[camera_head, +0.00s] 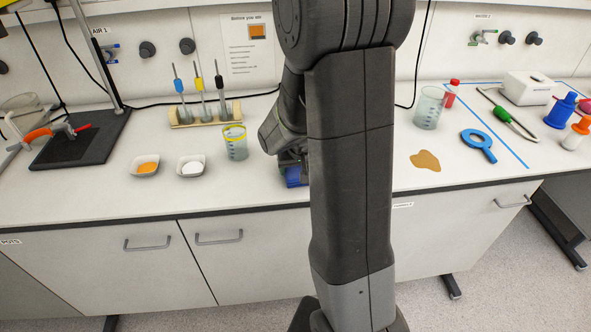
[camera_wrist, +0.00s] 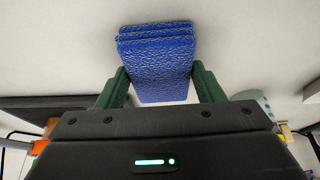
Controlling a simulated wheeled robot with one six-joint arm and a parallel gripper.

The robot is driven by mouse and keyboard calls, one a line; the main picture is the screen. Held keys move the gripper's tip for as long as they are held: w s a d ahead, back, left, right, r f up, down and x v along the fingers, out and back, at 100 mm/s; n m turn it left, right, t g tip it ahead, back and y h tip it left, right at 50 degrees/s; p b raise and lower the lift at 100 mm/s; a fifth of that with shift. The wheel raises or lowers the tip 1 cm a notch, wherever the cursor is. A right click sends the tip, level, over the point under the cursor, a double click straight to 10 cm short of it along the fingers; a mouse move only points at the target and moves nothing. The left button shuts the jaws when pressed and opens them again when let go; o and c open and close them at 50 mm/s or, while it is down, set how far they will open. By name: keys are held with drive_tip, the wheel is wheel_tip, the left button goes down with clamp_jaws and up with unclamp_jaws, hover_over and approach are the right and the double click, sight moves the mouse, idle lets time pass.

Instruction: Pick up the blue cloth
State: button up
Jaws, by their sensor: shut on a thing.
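The blue cloth (camera_wrist: 160,62) is a folded, textured stack in the wrist view. It sits between the two green fingers of my gripper (camera_wrist: 160,88), which press on its sides. In the head view, a part of the blue cloth (camera_head: 296,176) shows beside my arm near the front edge of the bench. The rest of it and most of my gripper are hidden behind my arm there. I cannot tell whether the cloth touches the bench.
A graduated beaker (camera_head: 236,146) and two small bowls (camera_head: 190,166) stand left of my arm. A rack (camera_head: 205,113) is behind them.

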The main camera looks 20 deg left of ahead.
sight(297, 170)
wheel_tip(297, 170, up, 10)
drive_tip(key=o, duration=0.4)
drive_tip(key=c, duration=0.3)
